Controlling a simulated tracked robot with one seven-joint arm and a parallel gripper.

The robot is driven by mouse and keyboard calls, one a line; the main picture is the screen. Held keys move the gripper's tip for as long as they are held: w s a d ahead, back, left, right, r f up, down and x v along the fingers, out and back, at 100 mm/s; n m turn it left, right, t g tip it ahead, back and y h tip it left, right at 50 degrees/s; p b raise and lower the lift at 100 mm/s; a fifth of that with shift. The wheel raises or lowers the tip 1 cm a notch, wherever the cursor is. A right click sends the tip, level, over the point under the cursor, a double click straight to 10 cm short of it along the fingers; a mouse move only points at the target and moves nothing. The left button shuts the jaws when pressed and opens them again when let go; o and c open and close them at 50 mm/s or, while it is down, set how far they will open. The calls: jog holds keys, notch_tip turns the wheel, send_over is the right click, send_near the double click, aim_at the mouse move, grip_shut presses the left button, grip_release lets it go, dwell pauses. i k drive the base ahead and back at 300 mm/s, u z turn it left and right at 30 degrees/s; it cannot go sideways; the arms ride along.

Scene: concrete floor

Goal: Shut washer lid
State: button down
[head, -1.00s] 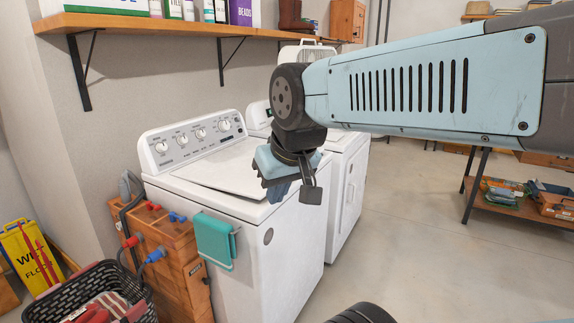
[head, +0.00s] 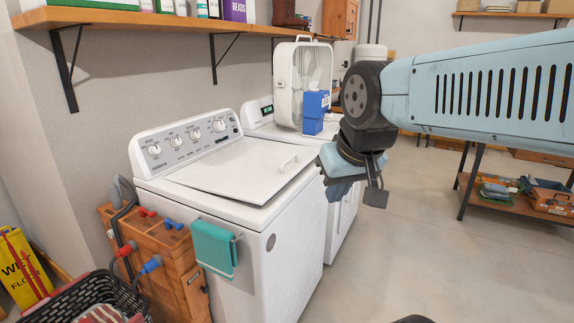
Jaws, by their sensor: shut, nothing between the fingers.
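The white washer (head: 255,240) stands at centre left, with a knob panel along its back. Its white lid (head: 225,172), with a small handle (head: 289,162) near the right side, lies down almost flat over the top. A thin dark line shows along its front edge, and I cannot tell whether it sits fully flush. My gripper (head: 338,190) is shut and empty. It points down to the right of the washer, in front of the second machine in the picture, apart from the lid.
A second white machine (head: 342,205) stands right of the washer, with a box fan (head: 303,85) and a blue box (head: 316,110) on top. A teal towel (head: 214,246) hangs on the washer's front. A wooden crate (head: 150,260) and black basket (head: 80,300) stand at left.

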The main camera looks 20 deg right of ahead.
aim_at(253, 171)
jog(key=z, duration=0.1)
jog(key=i, duration=1)
jog(key=u, duration=0.1)
